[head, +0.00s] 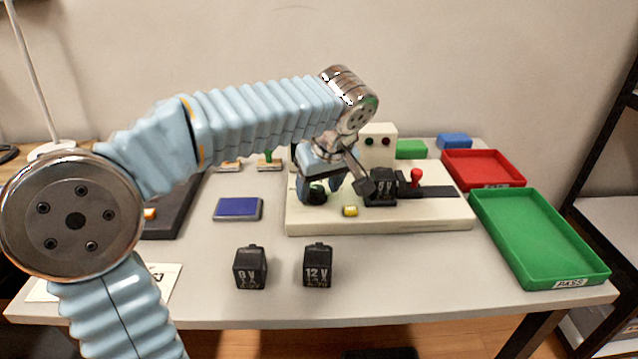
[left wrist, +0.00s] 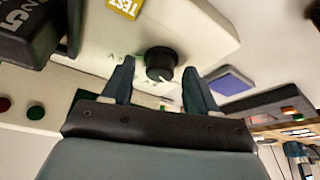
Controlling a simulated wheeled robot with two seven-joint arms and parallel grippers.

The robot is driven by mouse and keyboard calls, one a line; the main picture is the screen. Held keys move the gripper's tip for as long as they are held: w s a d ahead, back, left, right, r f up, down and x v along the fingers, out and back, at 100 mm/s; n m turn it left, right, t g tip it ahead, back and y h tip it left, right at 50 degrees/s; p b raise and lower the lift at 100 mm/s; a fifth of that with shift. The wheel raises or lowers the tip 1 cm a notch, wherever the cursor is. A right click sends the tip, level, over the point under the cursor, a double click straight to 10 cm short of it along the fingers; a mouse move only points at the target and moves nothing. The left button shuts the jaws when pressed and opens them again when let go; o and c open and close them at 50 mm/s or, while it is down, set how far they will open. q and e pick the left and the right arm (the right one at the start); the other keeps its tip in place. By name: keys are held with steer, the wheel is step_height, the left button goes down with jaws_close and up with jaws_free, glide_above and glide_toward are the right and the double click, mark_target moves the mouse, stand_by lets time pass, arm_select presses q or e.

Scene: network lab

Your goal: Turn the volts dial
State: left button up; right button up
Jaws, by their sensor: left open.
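The volts dial (head: 317,194) is a round dark knob on the cream test panel (head: 420,216), near its left end; my gripper partly hides it in the head view. In the left wrist view the dial (left wrist: 160,63) shows a pale pointer mark, with small scale marks beside it that I cannot read. My left gripper (head: 318,183) is over the dial, pointing down. In the left wrist view its two fingers (left wrist: 158,75) are open, one on each side of the dial, with visible gaps. I cannot tell how deep they reach. My right gripper is not in view.
The 9 V (head: 250,267) and 12 V (head: 318,265) blocks stand in front. Red (head: 484,184) and green (head: 575,283) trays lie right.

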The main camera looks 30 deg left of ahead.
arm_select(q)
steer(key=c, duration=1)
steer(key=shift+c, duration=0.2)
steer(key=shift+s+m+t+b, duration=0.1)
steer(key=shift+m+t+b, duration=0.25)
steer(key=shift+m, duration=0.35)
steer(key=shift+a+m+t+h+b, duration=0.1)
steer(key=shift+m+t+h+b, duration=0.3)
steer(key=shift+m, duration=0.8)
steer(key=m+h, duration=0.1)
steer(key=m, duration=0.1)
steer(key=m+h, duration=0.1)
steer(key=m, duration=0.1)
steer(key=shift+s+a+m+t, duration=0.1)
steer(key=shift+a+m+t, duration=0.15)
steer(key=shift+m, duration=0.15)
